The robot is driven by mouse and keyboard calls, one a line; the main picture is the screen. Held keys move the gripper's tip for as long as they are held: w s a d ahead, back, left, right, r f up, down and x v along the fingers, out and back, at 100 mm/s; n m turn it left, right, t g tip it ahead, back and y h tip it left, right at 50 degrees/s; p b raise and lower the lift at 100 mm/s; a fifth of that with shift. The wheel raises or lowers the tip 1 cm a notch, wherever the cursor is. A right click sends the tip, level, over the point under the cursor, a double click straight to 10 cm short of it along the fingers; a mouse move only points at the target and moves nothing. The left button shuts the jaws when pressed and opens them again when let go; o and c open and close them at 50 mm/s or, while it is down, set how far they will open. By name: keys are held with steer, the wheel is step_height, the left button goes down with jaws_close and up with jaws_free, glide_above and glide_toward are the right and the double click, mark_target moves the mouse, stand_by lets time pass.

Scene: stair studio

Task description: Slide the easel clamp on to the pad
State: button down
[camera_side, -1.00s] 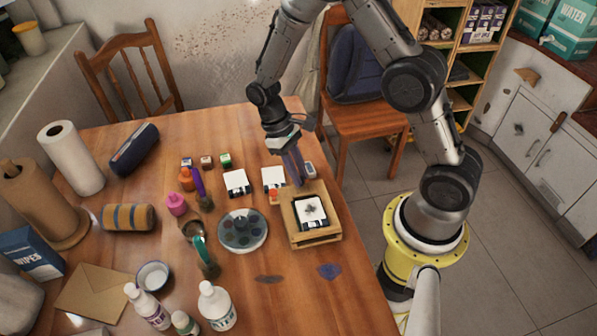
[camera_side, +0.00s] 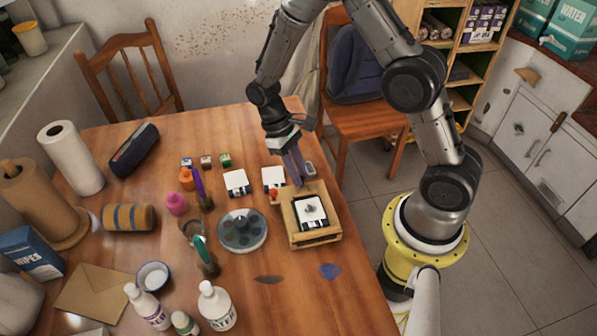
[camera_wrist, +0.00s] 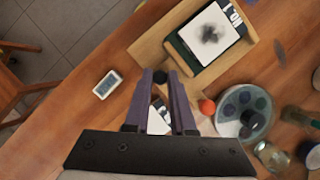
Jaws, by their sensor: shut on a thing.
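The wooden easel (camera_side: 334,236) lies on the table, with a white pad (camera_side: 311,210) bearing a dark blot on it. The easel (camera_wrist: 147,47) and pad (camera_wrist: 209,36) also show at the top of the wrist view. My gripper (camera_side: 298,184) points down at the easel's far edge, off the pad. In the wrist view my gripper (camera_wrist: 168,76) is shut on a small dark piece (camera_wrist: 158,76), seemingly the easel clamp, beside the frame. The fingers hide most of it, and I cannot tell whether it touches the frame.
A small white device with a display (camera_side: 310,170) lies close to my fingers. A small red ball (camera_wrist: 207,106) is on the other side. The table's right edge is near.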

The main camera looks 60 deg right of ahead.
steer(key=shift+s+a, duration=0.65)
steer(key=c, duration=0.8)
jaws_free()
steer(key=shift+o, duration=0.2)
steer(key=shift+w+r, duration=0.1)
steer(key=shift+w+r, duration=0.15)
steer(key=shift+r, duration=0.1)
steer(key=v, duration=1.3)
steer(key=shift+r, duration=0.1)
